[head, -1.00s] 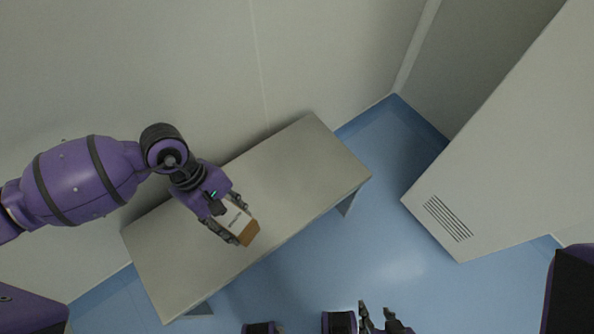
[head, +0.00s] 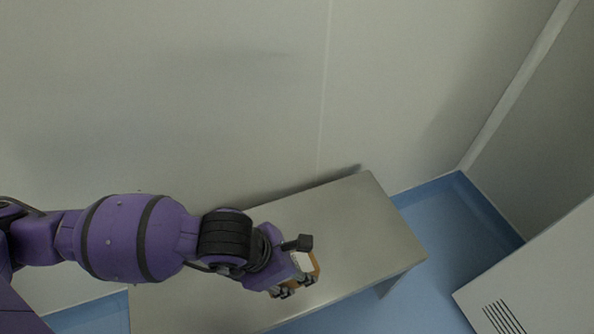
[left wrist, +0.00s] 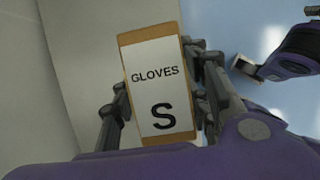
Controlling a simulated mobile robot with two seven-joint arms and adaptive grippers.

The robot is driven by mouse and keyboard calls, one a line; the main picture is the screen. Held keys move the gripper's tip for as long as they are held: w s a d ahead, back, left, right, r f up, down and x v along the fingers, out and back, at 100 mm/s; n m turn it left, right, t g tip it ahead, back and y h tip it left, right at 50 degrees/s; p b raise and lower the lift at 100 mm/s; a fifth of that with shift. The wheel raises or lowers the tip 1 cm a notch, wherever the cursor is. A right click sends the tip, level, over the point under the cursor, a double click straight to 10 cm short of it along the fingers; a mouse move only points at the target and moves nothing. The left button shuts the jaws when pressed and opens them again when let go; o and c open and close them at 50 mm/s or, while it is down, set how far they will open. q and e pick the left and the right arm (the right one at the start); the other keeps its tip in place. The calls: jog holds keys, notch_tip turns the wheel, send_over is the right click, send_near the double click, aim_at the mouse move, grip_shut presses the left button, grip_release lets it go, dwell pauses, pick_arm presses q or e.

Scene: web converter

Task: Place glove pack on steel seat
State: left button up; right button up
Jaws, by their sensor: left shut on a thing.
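The glove pack (left wrist: 155,90) is a small brown box with a white label reading "GLOVES S" in the left wrist view. My left gripper (left wrist: 160,108) is shut on it, with fingers on both sides. In the head view the pack (head: 313,265) shows partly, at the end of my left gripper (head: 295,280), over the steel seat. The steel seat (head: 370,225) is a long, flat grey bench along the wall. I cannot tell whether the pack touches the seat. My right gripper is not in the head view.
The seat top right of the pack is bare. A pale wall (head: 200,100) runs behind the seat. A pale cabinet with a vent (head: 545,290) stands at the lower right. Blue floor (head: 465,225) lies between cabinet and seat.

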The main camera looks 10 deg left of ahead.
pick_arm(q)
jog(key=w+a+f, duration=0.2)
jog(key=w+a+f+b, duration=0.1)
jog(key=w+a+f, duration=0.1)
jog(key=w, duration=0.1)
jog(key=w+a+f+b, duration=0.1)
jog(key=w+a+f, duration=0.1)
jog(key=w+f, duration=0.1)
jog(key=shift+f, duration=0.1)
jog(key=shift+w+a+f, duration=0.25)
jog(key=shift+w+f, duration=0.05)
jog(key=shift+f, duration=0.1)
jog(key=shift+w+a+f+b, duration=0.15)
jog(key=shift+f+b, duration=0.2)
jog(key=shift+f, duration=0.6)
jog(key=shift+w+a+f+b, duration=0.1)
jog(key=shift+f+b, duration=0.25)
jog(key=shift+f, duration=0.55)
jog(key=shift+f, duration=0.15)
jog(key=o, duration=1.2)
